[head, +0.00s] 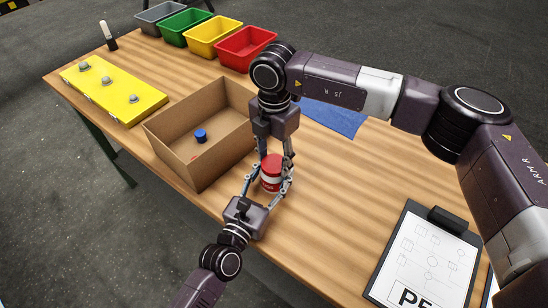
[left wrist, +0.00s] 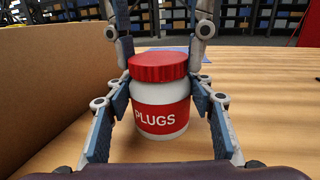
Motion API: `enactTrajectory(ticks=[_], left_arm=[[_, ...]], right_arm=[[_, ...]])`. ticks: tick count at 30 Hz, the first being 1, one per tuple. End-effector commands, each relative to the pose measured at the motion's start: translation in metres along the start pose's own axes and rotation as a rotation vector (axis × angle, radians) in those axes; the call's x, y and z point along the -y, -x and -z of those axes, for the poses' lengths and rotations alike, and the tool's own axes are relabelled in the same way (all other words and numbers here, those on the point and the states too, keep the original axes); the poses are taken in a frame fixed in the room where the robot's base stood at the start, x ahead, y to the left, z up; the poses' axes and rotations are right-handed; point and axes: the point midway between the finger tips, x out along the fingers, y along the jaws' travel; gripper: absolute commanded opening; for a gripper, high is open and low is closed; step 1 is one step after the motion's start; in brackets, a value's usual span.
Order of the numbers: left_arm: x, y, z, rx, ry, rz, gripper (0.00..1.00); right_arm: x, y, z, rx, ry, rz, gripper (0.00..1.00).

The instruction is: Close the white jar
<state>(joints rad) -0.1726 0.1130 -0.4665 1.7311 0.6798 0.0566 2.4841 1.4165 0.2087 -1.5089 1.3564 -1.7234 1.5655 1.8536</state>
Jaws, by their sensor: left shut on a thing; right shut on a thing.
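The white jar (left wrist: 160,106) with a red PLUGS label stands upright on the table, and it also shows in the head view (head: 270,186). Its red lid (left wrist: 158,67) sits on top of the jar mouth; I cannot tell if it is fully tightened. My left gripper (head: 268,188) comes from the near side and is shut on the jar body, one finger on each side. My right gripper (head: 275,156) comes down from above and is shut on the lid. Its fingers stand on both sides of the lid in the left wrist view.
An open cardboard box (head: 178,166) stands just left of the jar, holding a blue-capped item (head: 201,136). A blue cloth (head: 336,117) lies behind. A clipboard (head: 426,262) lies at right. A yellow board (head: 112,92) and several bins (head: 245,50) are farther back. The table right of the jar is clear.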

Motion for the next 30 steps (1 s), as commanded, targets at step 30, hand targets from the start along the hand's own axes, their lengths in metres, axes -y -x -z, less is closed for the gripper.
enactTrajectory(ticks=[30], left_arm=[[0.0004,0.0004,0.0012,-0.003,0.0,0.001,0.0]], right_arm=[[-0.0001,-0.0003,-0.0005,0.003,-0.853,-0.002,0.66]])
